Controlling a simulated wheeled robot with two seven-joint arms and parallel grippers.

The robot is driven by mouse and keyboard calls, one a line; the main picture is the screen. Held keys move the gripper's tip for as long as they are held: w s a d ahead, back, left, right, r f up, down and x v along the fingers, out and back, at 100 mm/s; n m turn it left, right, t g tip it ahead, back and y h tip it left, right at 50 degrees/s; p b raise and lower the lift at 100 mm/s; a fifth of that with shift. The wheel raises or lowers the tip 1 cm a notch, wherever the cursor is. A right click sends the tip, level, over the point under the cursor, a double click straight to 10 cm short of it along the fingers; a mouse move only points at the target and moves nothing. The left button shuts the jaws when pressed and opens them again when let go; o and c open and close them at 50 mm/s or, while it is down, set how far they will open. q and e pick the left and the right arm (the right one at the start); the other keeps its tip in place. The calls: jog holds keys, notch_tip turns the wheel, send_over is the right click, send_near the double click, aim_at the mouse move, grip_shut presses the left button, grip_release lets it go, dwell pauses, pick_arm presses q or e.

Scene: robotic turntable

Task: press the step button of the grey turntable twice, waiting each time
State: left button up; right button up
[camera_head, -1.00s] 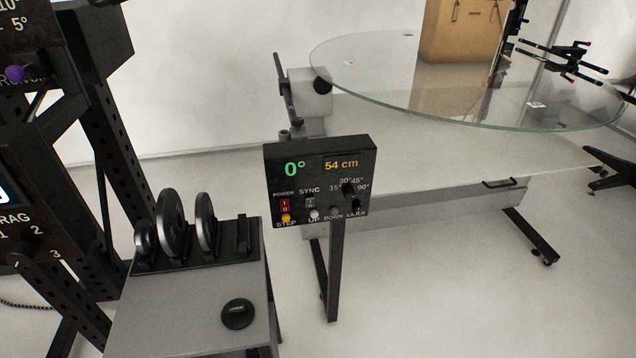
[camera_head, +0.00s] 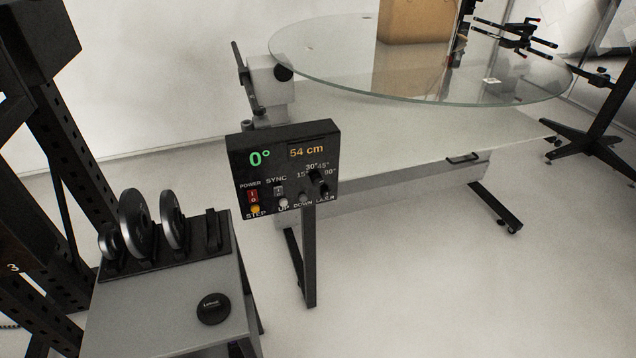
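The turntable has a round glass top (camera_head: 340,62) on a pale grey frame at the upper middle. Its black control panel (camera_head: 280,172) stands on a post in front, showing 0° in green and 54 cm in orange. The yellow step button (camera_head: 256,209) is at the panel's lower left, below the red power switch (camera_head: 254,196). A knob (camera_head: 318,176) with angle marks sits at the panel's right. Neither of my grippers shows in the view.
A grey cart (camera_head: 165,310) at the lower left carries black discs in a rack (camera_head: 170,255) and a round black cap (camera_head: 214,309). A black perforated frame (camera_head: 60,150) stands at the left. A wooden box (camera_head: 412,22) appears at the glass top. The floor at lower right is clear.

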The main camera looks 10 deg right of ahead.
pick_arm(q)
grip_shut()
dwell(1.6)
